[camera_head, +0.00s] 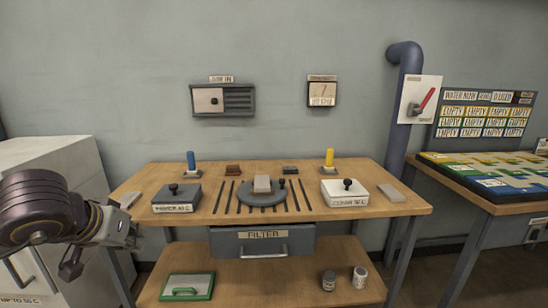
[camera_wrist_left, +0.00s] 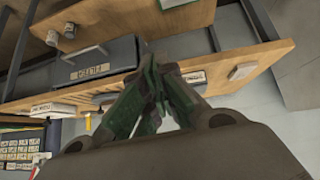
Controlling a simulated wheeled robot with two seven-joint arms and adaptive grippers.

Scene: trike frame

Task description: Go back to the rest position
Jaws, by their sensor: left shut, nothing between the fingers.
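My left gripper (camera_head: 128,238) is at the lower left of the head view, at the left front end of the wooden workbench (camera_head: 225,181). In the left wrist view its fingers (camera_wrist_left: 160,75) are closed together with nothing between them. The bench and its grey filter drawer (camera_wrist_left: 95,62) lie beyond the fingers there, seen upside down. The gripper appears clear of the bench top items. My right gripper is not in view.
A white cabinet (camera_head: 60,165) stands close by my left arm. The bench carries two labelled boxes (camera_head: 177,198) (camera_head: 345,192) and a round grey fixture (camera_head: 262,198). A green-rimmed tray (camera_head: 187,287) and two jars (camera_head: 328,280) (camera_head: 359,277) are on the lower shelf.

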